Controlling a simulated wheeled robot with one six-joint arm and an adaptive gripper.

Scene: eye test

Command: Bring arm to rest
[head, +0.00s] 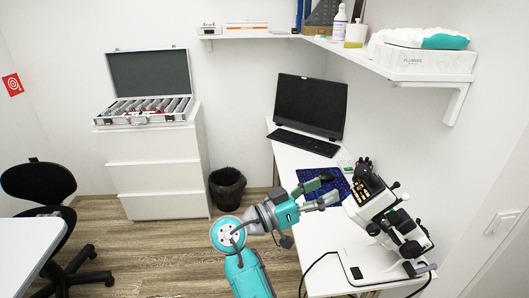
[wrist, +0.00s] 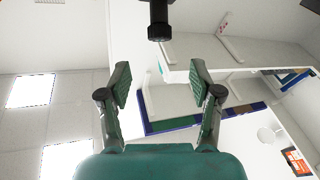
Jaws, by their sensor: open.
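My teal and grey arm (head: 284,214) rises from the bottom of the head view and reaches right over the edge of the white desk. My gripper (head: 330,188) points right, in front of a white and black microscope (head: 375,215). In the wrist view my gripper (wrist: 160,83) has its two fingers spread wide with nothing between them. A dark cylindrical part (wrist: 158,22), apparently of the microscope, shows above the fingertips there. Whether the gripper touches the microscope cannot be told.
The desk (head: 290,160) also holds a monitor (head: 310,105), a keyboard (head: 303,142) and a blue mat (head: 325,184). A wall shelf (head: 430,77) hangs above. A black bin (head: 227,188), drawers (head: 155,175) and a chair (head: 40,185) stand left. Floor between is clear.

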